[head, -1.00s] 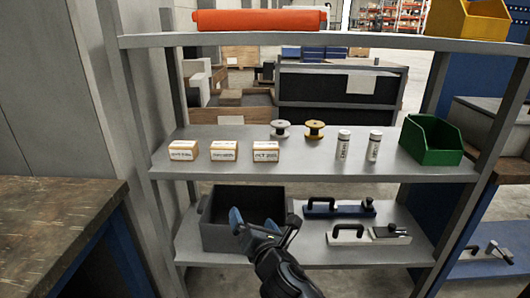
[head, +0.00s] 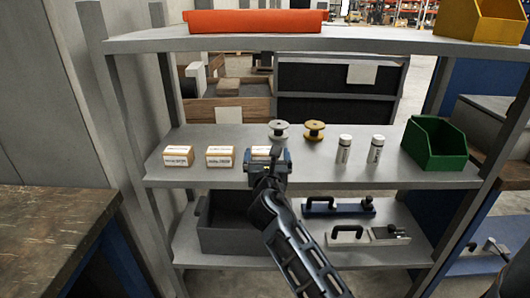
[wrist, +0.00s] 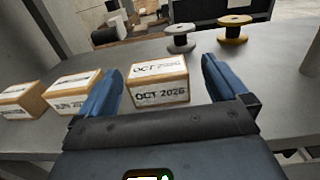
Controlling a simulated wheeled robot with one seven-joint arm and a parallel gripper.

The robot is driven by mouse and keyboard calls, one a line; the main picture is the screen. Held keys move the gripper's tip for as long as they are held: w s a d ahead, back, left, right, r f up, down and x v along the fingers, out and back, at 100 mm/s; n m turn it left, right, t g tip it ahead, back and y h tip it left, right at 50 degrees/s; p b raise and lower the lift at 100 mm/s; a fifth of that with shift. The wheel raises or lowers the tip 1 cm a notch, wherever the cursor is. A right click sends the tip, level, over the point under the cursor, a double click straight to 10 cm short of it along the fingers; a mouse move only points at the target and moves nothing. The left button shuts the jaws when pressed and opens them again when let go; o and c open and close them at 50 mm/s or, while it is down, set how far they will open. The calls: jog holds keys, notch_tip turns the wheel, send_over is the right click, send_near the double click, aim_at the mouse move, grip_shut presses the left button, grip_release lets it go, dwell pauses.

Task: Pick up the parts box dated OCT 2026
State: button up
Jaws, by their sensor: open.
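Three small parts boxes with white labels stand in a row on the middle shelf. The right one (wrist: 160,82) reads OCT 2026 in the wrist view; in the head view its top (head: 262,150) shows above my gripper, which hides most of it. The middle box (wrist: 73,92) also shows in the head view (head: 220,157), and so does the left box (head: 178,156), partly cut off in the wrist view (wrist: 20,100). My gripper (wrist: 160,88) is open, with its blue fingers on either side of the OCT 2026 box. I cannot tell whether they touch it.
A grey spool (head: 279,130) and a gold spool (head: 314,130) stand behind and right. Two white bottles (head: 344,149) and a green bin (head: 434,143) are further right. The upper shelf (head: 350,43) runs overhead. A grey bin (head: 235,238) sits below.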

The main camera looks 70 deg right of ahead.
aim_at(264, 147)
jog(key=x, duration=0.2)
jog(key=shift+w+d+f, duration=0.2)
jog(key=shift+w+d, duration=0.05)
jog(key=shift+w+f+x, duration=0.1)
jog(key=shift+w+x, duration=0.05)
jog(key=shift+x, duration=0.9)
jog(key=shift+w+f+x, duration=0.15)
jog(key=shift+w+x, duration=0.05)
jog(key=shift+x, duration=0.8)
jog(key=shift+a, duration=0.2)
jog(key=shift+c, duration=0.3)
jog(key=c, duration=0.9)
jog(key=shift+c, duration=0.3)
jog(key=shift+r, duration=0.15)
